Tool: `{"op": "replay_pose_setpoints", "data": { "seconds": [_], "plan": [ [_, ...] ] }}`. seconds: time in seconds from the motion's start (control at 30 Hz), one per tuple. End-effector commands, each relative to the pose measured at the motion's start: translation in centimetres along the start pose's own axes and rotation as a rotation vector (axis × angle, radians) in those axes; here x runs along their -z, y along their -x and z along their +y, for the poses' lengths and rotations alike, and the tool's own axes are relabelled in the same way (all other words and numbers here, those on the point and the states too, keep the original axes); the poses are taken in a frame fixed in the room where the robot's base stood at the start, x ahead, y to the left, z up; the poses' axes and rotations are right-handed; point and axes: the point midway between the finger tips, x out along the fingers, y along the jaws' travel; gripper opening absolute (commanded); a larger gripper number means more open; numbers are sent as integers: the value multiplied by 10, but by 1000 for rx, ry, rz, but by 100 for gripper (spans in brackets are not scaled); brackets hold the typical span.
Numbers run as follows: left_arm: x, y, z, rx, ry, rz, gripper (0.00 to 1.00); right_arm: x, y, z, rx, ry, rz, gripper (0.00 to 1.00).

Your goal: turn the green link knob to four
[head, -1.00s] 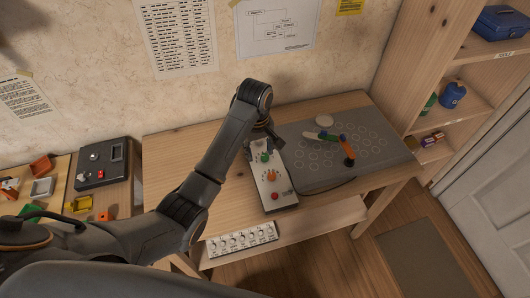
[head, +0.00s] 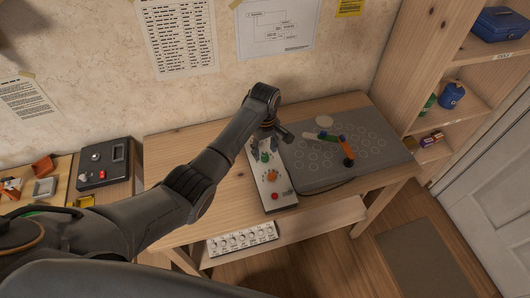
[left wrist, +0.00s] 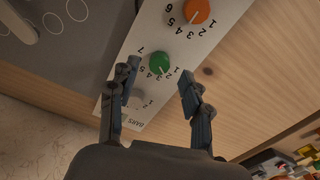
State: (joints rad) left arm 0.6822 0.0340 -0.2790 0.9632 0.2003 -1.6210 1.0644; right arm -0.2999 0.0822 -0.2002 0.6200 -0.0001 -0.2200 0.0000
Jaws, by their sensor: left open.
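The green knob (head: 264,157) sits on a pale control panel (head: 283,200) on the table, between a grey knob and the orange knob (head: 271,180). In the left wrist view the green knob (left wrist: 159,62) has a white pointer line and printed numbers around it. The pointer is on the low-number side, but the exact number is hard to read. My left gripper (left wrist: 157,80) is open and empty, its fingertips apart on either side of the knob's near edge. In the head view the left gripper (head: 265,146) is just behind the knob. My right gripper is not in view.
The grey knob (left wrist: 138,99) lies between my fingers in the wrist view. A red button (head: 275,197) is at the panel's front end. Right of it, a grey mat (head: 385,150) holds a jointed coloured linkage (head: 338,143). Bare table (head: 225,200) lies to the left.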

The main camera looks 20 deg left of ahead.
Motion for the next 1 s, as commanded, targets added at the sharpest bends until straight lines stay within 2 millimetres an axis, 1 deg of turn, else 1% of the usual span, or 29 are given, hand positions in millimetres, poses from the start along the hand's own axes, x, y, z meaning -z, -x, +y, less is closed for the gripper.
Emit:
{"op": "replay_pose_setpoints", "data": {
  "seconds": [0.03,0.1,0.2,0.53,0.57,0.6,0.67,0.7,0.77,0.8,1.0],
  "plan": [
    [0,-8,0,2,0,-2,48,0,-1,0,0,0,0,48],
    [0,-16,0,1,0,-2,48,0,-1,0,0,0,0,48],
    [0,-22,1,-1,-1,0,48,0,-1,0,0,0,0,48],
    [0,-26,1,-2,-1,1,48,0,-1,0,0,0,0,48],
    [0,-25,1,-2,-1,1,44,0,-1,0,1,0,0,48],
    [0,-25,1,-1,-1,1,36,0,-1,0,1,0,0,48],
    [0,-25,1,-1,-1,1,24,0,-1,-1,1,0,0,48],
    [0,-25,1,-1,-1,1,16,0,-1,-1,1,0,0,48],
    [0,-25,1,-1,-1,0,4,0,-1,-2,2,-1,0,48],
    [0,-25,1,-1,-1,1,0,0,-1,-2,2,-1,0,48],
    [0,-25,0,-1,-7,1,0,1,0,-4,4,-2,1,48]
  ]
}}
